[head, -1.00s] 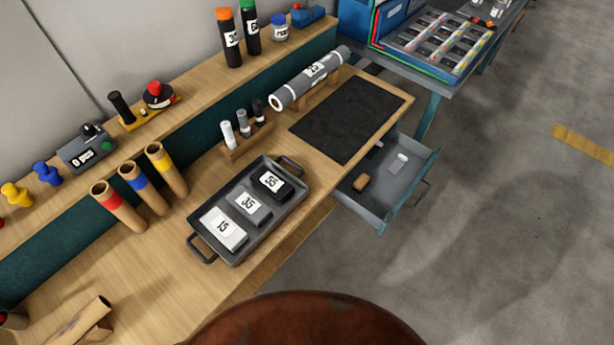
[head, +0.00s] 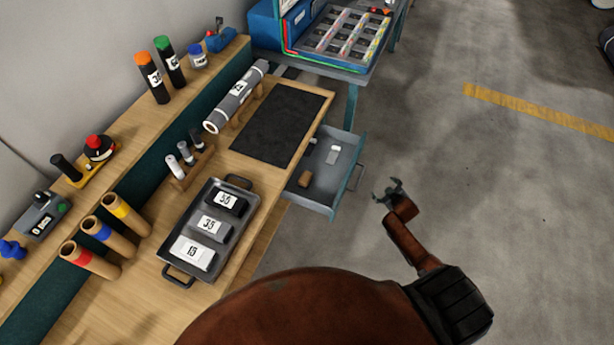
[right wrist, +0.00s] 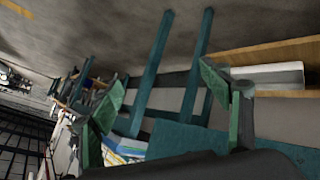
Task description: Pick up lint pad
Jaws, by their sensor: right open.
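The open drawer (head: 325,190) under the workbench holds a small white pad-like piece (head: 333,154) towards its back and a brown block (head: 304,179) nearer its front left. The white piece may be the lint pad; it is too small to be sure. My right gripper (head: 390,192) is open and empty, to the right of the drawer and apart from it, over the floor. In the right wrist view its two green fingers (right wrist: 165,105) are spread with nothing held between them. My left gripper is not in view.
A grey tray (head: 180,268) with several numbered blocks stands on the bench beside a dark mat (head: 283,122). A grey roll (head: 238,95) lies on a stand behind the mat. The drawer's handle (head: 355,178) juts right.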

